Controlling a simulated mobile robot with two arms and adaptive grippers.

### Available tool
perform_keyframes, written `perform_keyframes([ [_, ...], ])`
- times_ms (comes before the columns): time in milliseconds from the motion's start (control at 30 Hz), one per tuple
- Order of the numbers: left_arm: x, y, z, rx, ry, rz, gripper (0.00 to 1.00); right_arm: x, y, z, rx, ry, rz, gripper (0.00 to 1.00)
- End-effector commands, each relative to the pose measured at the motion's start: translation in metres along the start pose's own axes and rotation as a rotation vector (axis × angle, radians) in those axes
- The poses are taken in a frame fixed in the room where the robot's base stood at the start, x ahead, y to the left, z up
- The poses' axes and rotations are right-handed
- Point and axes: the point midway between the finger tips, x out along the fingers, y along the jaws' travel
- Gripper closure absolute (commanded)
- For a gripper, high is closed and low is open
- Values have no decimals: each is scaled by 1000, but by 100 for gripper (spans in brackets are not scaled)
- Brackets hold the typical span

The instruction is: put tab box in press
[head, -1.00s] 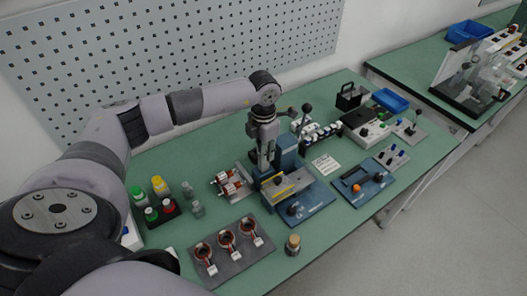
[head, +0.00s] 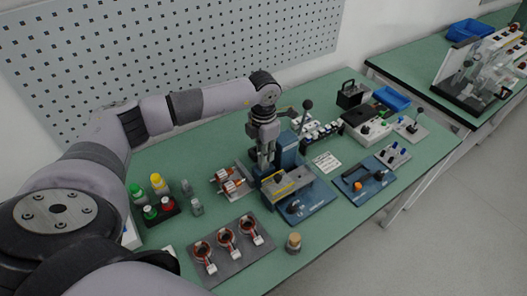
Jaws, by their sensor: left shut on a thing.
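The press (head: 289,153) is a blue upright stand with a lever ending in a black knob. It stands on a blue base plate (head: 318,204) near the middle of the table. A grey block with a yellow bar (head: 292,182) sits low on its front. My left gripper (head: 264,168) points down close against the press's left side. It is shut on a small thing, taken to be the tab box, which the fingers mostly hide. I cannot tell whether this thing touches the press. My right gripper is out of view.
A grey plate (head: 241,267) with copper-ringed parts lies in front. Red-and-white parts (head: 230,181) lie left of the press, and bottles (head: 158,184) stand further left. A cork-topped jar (head: 293,243) is near the front edge. Another blue fixture (head: 377,187) lies right of the press.

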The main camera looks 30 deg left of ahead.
Motion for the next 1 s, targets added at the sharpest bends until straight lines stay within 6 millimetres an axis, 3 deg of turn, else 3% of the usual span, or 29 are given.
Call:
perform_keyframes([
  [133,10,0,0,0,0,0,100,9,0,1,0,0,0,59],
  [567,11,0,0,0,0,0,100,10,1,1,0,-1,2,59],
  [1000,27,0,0,0,0,0,100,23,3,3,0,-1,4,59],
])
